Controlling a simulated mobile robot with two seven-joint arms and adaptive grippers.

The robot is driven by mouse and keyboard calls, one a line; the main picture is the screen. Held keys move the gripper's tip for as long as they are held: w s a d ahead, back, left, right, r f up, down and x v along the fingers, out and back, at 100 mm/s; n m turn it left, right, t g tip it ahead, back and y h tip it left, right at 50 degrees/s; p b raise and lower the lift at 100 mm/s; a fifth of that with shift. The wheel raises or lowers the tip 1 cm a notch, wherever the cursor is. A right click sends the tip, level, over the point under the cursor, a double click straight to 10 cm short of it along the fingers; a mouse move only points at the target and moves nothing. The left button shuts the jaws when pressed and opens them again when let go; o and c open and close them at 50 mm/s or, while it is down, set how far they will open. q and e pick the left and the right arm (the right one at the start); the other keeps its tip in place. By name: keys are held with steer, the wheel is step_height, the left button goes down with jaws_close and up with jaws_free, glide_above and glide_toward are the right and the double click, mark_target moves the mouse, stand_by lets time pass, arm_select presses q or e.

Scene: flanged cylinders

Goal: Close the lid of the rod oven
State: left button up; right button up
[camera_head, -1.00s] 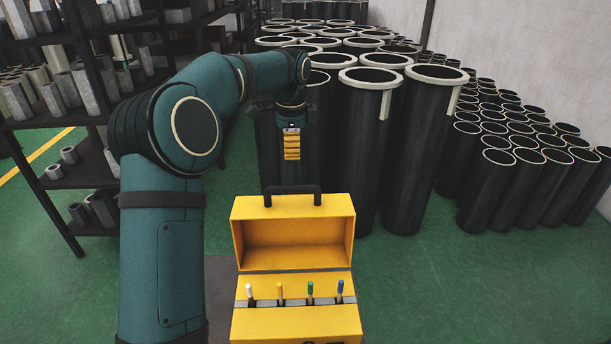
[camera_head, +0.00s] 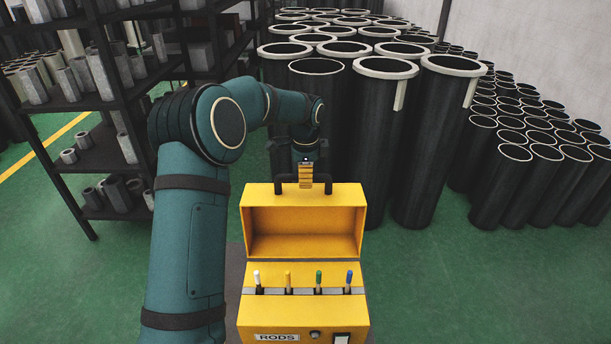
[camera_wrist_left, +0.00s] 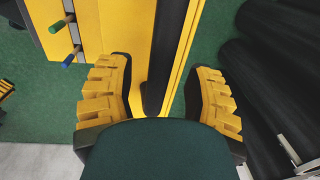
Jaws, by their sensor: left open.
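The rod oven (camera_head: 302,322) is a yellow box with a "RODS" label. Its lid (camera_head: 305,221) stands open, tilted up at the back, with a black handle (camera_head: 329,184) on its top edge. Several rods with coloured ends (camera_head: 288,278) stand in a row in the body; two show in the left wrist view (camera_wrist_left: 62,25). My left gripper (camera_head: 306,175) is at the handle, behind the lid's top edge. In the left wrist view my open yellow fingers (camera_wrist_left: 163,96) lie either side of the dark handle bar (camera_wrist_left: 160,92). Contact cannot be told. My right gripper is out of view.
Tall black flanged cylinders (camera_head: 375,150) stand close behind and right of the oven. Shorter black cylinders (camera_head: 510,190) are stacked by the right wall. A dark shelf (camera_head: 150,70) with metal pieces stands at the left. Green floor right of the oven is free.

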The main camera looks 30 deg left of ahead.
arm_select(q)
steer(key=shift+f, duration=0.25)
jaws_close()
